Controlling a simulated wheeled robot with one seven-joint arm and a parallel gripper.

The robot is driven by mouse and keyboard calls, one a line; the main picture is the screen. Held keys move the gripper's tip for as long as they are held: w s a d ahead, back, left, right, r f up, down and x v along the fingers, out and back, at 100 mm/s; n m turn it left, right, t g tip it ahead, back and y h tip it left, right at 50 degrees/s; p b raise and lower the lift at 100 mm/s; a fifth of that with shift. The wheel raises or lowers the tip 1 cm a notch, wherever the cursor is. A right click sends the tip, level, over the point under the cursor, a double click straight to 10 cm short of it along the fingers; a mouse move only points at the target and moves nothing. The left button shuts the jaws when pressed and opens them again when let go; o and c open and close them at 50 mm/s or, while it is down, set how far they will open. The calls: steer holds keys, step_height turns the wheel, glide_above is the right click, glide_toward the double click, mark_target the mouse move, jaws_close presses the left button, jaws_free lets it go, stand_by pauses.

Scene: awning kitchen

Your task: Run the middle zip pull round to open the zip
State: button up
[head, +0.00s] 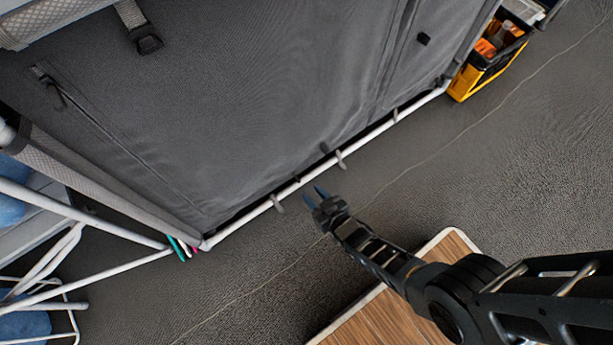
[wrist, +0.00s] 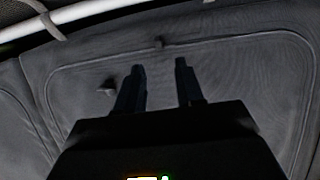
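A grey fabric cupboard front (head: 240,90) fills the upper left of the head view. It also fills the wrist view (wrist: 225,75), where a rounded zip line runs along its edge. A small tab (wrist: 158,43) sits on the top run of that line, and a dark pull-like piece (wrist: 107,88) lies left of my fingers. I cannot tell which is the middle zip pull. My gripper (head: 313,193) is just outside the cupboard's bottom rail in the head view. In the wrist view my gripper (wrist: 160,65) is open, with nothing seen between its fingers.
A white rail (head: 370,136) with grey loops runs along the cupboard's lower edge, close to my fingers. A yellow and black crate (head: 460,83) stands at the upper right. A wooden-topped surface (head: 375,318) lies below my arm. Grey floor (head: 480,160) is clear at right.

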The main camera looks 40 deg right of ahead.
mark_target(298, 179)
steer(key=shift+b+x, duration=3.35)
steer(key=shift+x, duration=0.45)
steer(key=shift+f, duration=0.1)
jaws_close()
